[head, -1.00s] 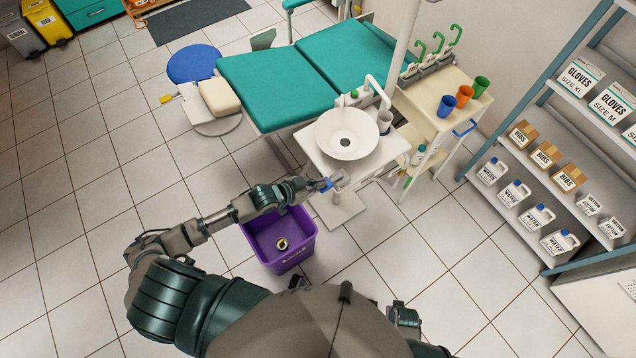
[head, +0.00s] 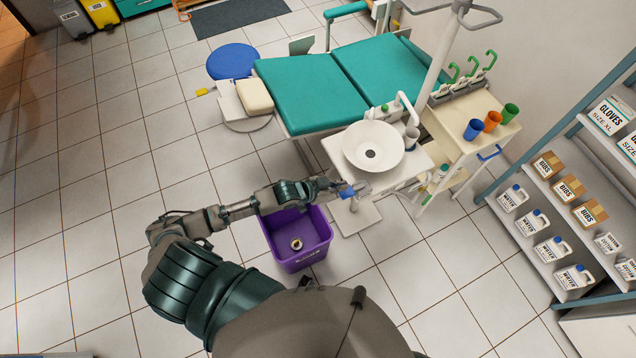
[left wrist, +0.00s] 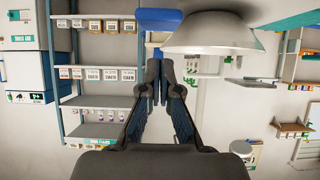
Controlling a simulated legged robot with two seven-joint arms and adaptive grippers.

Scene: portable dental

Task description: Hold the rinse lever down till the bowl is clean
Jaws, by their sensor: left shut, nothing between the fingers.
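A blue piece (head: 347,193), seemingly the rinse lever, shows at the stand's front by my left gripper (head: 338,187). In the left wrist view a blue block (left wrist: 162,20) shows beside the bowl (left wrist: 215,35), just above my shut, empty fingertips (left wrist: 160,72). I cannot tell whether they touch it or whether it is pressed down. My right gripper is out of view.
A purple bin (head: 300,260) stands on the floor below my left forearm. A teal chair (head: 310,95) lies behind the bowl. A cart (head: 455,120) with colored cups is to its right. A shelf (head: 525,215) stands at far right. The left floor is clear.

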